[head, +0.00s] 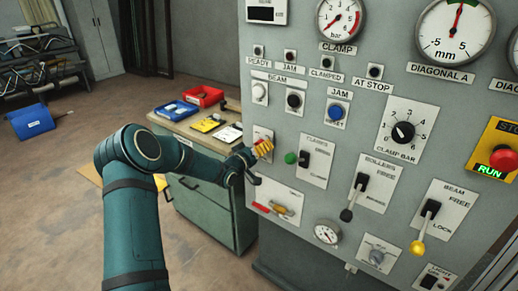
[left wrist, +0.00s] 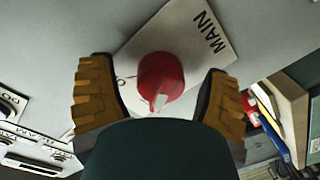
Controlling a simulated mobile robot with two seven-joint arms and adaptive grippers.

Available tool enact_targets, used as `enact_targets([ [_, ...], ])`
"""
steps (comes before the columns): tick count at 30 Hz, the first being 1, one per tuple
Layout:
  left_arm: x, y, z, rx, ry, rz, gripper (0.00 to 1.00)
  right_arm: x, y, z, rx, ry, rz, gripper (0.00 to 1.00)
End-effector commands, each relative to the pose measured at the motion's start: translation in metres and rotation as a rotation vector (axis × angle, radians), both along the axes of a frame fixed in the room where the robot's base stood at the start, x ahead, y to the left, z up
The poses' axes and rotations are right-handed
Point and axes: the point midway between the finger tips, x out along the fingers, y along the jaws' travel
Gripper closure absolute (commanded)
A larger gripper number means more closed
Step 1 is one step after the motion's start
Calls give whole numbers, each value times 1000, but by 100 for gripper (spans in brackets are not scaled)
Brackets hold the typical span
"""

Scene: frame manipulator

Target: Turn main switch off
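The main switch (left wrist: 162,80) is a red rotary knob with a pale pointer, on a white plate lettered MAIN (left wrist: 208,32) in the left wrist view. My left gripper (left wrist: 160,92) is open, with one yellow-padded finger on each side of the knob. Gaps show between both fingers and the knob. In the head view my left gripper (head: 263,148) is at the left part of the grey panel, in front of the switch plate (head: 262,133). The gripper hides the knob there. The lower part of the knob's plate is hidden by my gripper body in the wrist view. My right gripper is not in view.
The grey panel (head: 340,100) carries gauges, buttons and levers right of my gripper. A red-handled valve (head: 273,209) is just below. A cabinet (head: 205,200) with blue (head: 175,110) and red (head: 203,96) trays stands at the left.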

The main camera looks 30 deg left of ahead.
Motion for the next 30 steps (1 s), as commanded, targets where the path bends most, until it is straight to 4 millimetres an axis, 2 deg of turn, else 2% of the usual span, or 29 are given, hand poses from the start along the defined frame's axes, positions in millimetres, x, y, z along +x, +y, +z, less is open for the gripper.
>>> enact_targets([
  [9,-1,2,1,3,-2,3,22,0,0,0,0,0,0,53],
  [13,-12,3,2,3,-1,3,22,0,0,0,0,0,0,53],
  [17,-33,4,3,3,-1,4,22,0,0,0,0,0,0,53],
  [24,-83,7,4,3,1,4,22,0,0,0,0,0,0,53],
  [30,-110,8,5,2,0,3,22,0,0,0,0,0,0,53],
])
